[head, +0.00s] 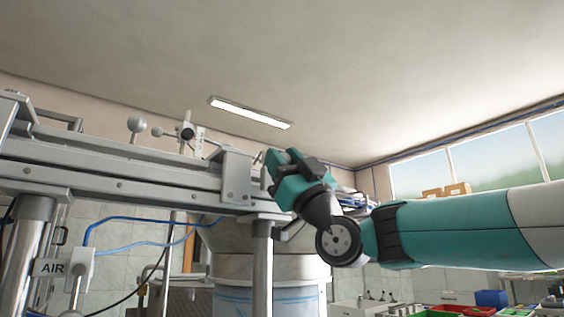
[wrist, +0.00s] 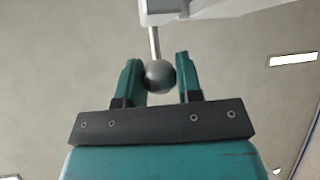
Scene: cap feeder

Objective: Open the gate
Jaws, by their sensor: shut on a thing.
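In the wrist view a dark grey ball knob (wrist: 159,76) on a thin rod (wrist: 154,42) sits between the two teal fingers of my gripper (wrist: 160,78). My gripper is shut on the knob. The rod runs up to a pale grey metal part (wrist: 190,10) at the top edge. In the head view my gripper (head: 272,164) is at the right end of the grey metal rail (head: 120,185), close beside an end block (head: 235,176). The held knob is hidden there. I cannot tell which part is the gate itself.
Other ball knobs (head: 137,124) stand on the rail's far side. A box marked AIR (head: 79,264) with a blue hose (head: 130,219) is at lower left. A large drum (head: 235,265) stands below the rail. Coloured bins (head: 491,299) are at lower right.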

